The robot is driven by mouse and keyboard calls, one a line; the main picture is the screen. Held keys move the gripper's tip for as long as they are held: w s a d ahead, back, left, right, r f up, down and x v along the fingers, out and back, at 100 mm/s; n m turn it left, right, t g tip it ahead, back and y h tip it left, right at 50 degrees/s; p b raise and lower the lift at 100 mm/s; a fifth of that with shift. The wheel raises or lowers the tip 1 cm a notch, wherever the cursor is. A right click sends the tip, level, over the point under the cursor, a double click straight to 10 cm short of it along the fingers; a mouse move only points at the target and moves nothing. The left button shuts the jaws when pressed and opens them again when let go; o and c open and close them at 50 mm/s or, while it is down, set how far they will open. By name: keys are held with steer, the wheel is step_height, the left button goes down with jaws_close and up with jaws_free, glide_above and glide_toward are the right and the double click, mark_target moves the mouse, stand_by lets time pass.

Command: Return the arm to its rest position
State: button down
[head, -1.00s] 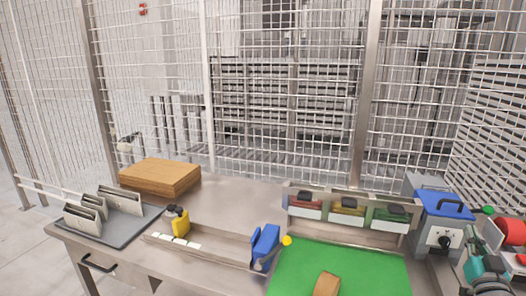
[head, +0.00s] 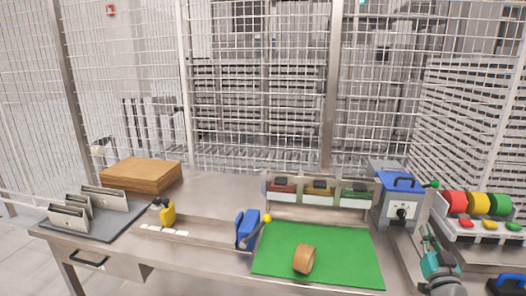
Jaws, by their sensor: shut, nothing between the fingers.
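The steel workbench (head: 215,190) fills the lower part of the view.
A wooden block stack (head: 141,174), a grey tray (head: 85,227) with upright plates, and a yellow bottle (head: 167,213) stand left. A blue holder (head: 246,228) sits beside the mat; small bins (head: 318,189), a blue-topped box (head: 397,200) and coloured reels (head: 477,203) stand right. Wire fencing closes the back.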

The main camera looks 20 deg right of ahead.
steer(key=s+a+f+n+g+y, duration=0.1)
steer(key=s+a+f, duration=0.3)
steer(key=a+f, duration=0.4)
steer(key=s+a+f+y, duration=0.25)
steer(key=a+f, duration=0.25)
steer(key=a, duration=0.5)
steer(key=s+a+f+n+g+y, duration=0.1)
steer(key=s+a+f, duration=0.3)
steer(key=a+f, duration=0.4)
steer(key=s+a+r+n+y, duration=0.1)
steer(key=s+a+n+y, duration=0.1)
steer(key=s+a, duration=0.6)
steer(key=s+a+r+n+g+y, duration=0.1)
steer(key=s+a+y, duration=0.3)
steer(key=s+a, duration=0.5)
steer(key=s+n, duration=0.1)
steer(key=s, duration=0.7)
steer(key=shift+s+a+n, duration=0.15)
steer(key=shift+s+n, duration=0.2)
steer(key=shift+n, duration=0.05)
steer(key=shift+y, duration=0.25)
